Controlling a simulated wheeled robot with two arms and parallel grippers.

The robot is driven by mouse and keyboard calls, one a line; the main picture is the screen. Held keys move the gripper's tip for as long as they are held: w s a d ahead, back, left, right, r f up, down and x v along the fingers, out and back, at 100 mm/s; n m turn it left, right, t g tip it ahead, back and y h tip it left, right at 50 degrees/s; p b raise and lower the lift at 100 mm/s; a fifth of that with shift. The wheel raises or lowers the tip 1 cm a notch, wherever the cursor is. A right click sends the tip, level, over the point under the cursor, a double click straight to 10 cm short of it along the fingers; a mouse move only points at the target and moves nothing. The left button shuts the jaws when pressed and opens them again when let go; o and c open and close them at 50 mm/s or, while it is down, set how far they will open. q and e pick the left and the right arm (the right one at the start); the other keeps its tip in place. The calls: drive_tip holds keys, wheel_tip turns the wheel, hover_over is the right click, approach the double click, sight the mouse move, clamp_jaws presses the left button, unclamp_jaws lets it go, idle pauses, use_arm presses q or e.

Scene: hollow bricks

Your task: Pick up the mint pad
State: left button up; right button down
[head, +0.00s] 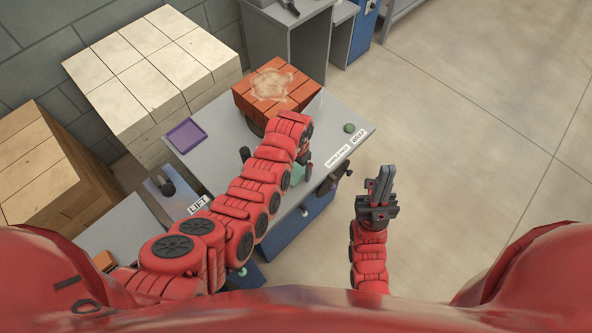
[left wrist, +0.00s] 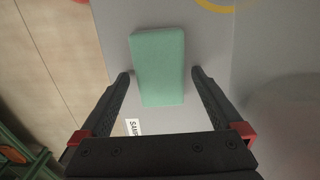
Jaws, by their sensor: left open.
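The mint pad (left wrist: 158,66) is a pale green rectangular block lying on the grey table top. In the left wrist view it sits between and just beyond the two fingertips of my left gripper (left wrist: 160,76), with a gap on each side. My left gripper is open and empty. In the head view my left gripper (head: 307,162) is over the table's front part, and the mint pad (head: 297,175) shows only partly beside my arm. My right gripper (head: 382,188) is off the table to the right, with its fingers together and nothing visible in them.
A stack of orange bricks (head: 275,88) stands at the back of the grey table (head: 225,115). A purple tray (head: 186,136) lies at its left, a round green object (head: 349,128) at its right. White labels (head: 338,156) mark the front edge. Pale block stacks (head: 150,75) stand left.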

sight(297, 170)
use_arm(q)
drive_tip(key=shift+f, duration=0.1)
drive_tip(key=c, duration=1.3)
drive_tip(key=shift+o, duration=0.2)
wheel_tip(297, 170, up, 2)
drive_tip(key=shift+b, duration=0.45)
wheel_tip(297, 170, up, 5)
drive_tip(key=shift+r+b, duration=0.2)
drive_tip(key=shift+b, duration=0.9)
drive_tip(key=shift+r+p, duration=0.85)
drive_tip(key=shift+r, duration=0.5)
